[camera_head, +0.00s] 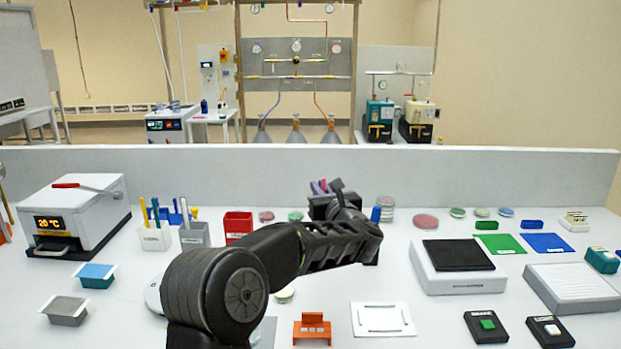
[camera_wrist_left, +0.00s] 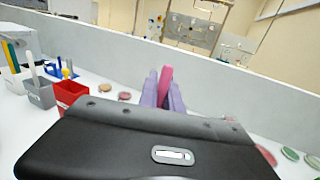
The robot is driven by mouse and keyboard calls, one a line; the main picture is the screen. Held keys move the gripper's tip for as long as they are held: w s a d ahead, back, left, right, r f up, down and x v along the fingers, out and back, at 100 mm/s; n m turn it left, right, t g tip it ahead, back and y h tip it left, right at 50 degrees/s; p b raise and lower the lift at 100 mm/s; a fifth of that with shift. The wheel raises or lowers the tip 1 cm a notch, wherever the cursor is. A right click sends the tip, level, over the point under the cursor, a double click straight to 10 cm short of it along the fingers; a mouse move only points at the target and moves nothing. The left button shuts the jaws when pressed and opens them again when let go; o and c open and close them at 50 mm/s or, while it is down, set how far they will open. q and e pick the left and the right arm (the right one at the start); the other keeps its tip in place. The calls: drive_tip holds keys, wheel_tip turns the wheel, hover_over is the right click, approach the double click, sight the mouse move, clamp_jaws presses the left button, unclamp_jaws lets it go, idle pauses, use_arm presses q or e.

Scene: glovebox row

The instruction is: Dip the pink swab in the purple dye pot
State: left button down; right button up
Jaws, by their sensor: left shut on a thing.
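My left gripper (camera_head: 319,187) reaches over the middle of the bench, its arm coming in from the lower left. Its two purple fingers (camera_wrist_left: 163,92) point toward the back wall in the left wrist view. They are shut on the pink swab (camera_wrist_left: 165,84), which shows as a pink strip between them. In the head view only a little pink shows between the fingers, and the swab's tip cannot be made out. I cannot pick out the purple dye pot in either view; my arm hides part of the bench. My right gripper is not in view.
A red bin (camera_head: 238,226), a grey holder (camera_head: 194,236) and a white holder (camera_head: 155,237) stand left of my gripper. Small round dishes (camera_head: 425,221) line the back. A black-topped device (camera_head: 458,256) stands right, an orange stand (camera_head: 312,328) in front. The back wall (camera_head: 480,172) bounds the bench.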

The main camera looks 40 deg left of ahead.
use_arm(q)
drive_tip(key=shift+r, duration=0.15)
wheel_tip(320, 180, down, 6)
drive_tip(key=b, duration=0.1)
drive_tip(key=shift+b, duration=0.4)
idle(0.4)
drive_tip(key=shift+f+b, duration=0.55)
drive_tip(key=shift+b, duration=0.15)
idle(1.6)
wheel_tip(320, 180, up, 7)
drive_tip(key=p, duration=0.1)
idle(0.7)
